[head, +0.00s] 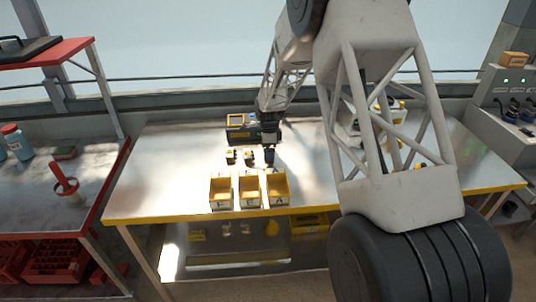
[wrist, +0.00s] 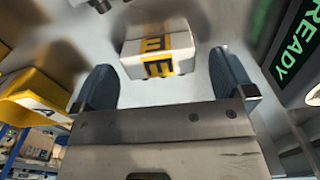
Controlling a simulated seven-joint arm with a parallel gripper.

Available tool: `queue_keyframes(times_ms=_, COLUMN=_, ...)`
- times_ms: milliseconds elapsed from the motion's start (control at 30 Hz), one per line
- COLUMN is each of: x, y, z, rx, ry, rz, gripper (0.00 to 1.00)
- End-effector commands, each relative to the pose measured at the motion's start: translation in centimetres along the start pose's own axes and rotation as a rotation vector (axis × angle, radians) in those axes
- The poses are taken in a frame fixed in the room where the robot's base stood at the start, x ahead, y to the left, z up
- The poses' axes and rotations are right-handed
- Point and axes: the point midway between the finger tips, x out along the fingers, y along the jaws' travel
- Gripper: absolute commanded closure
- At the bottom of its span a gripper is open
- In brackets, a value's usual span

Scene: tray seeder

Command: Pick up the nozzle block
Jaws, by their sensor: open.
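In the wrist view a white block with a yellow band and black lettering (wrist: 158,47), which looks like the nozzle block, lies ahead of my gripper (wrist: 164,84). The two dark fingers are spread wide, and the block sits just beyond their tips, roughly centred between them. Nothing is held. In the head view my gripper (head: 269,160) hangs low over the metal table, behind the right-hand bin. I cannot make out the white block clearly there. Two small yellow and black pieces (head: 231,156) (head: 249,157) stand just left of my gripper.
Three yellow bins (head: 220,191) (head: 249,191) (head: 278,189) stand in a row near the front edge of the metal table (head: 155,190). A machine with a yellow-framed screen (head: 238,121) is behind; a green READY display (wrist: 295,45) is close on the right in the wrist view.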

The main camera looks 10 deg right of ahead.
Motion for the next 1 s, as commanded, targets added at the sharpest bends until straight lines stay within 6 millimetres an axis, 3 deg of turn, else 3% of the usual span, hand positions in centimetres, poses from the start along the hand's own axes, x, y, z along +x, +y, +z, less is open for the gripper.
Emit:
queue_keyframes(times_ms=200, x=1.4, y=0.01, z=0.0, rx=0.0, ry=0.0, rz=0.0, gripper=0.0)
queue_keyframes(times_ms=733, x=1.41, y=0.02, z=0.0, rx=0.0, ry=0.0, rz=0.001, gripper=0.0)
queue_keyframes(times_ms=1000, x=1.41, y=0.03, z=0.0, rx=0.0, ry=0.0, rz=0.001, gripper=0.4)
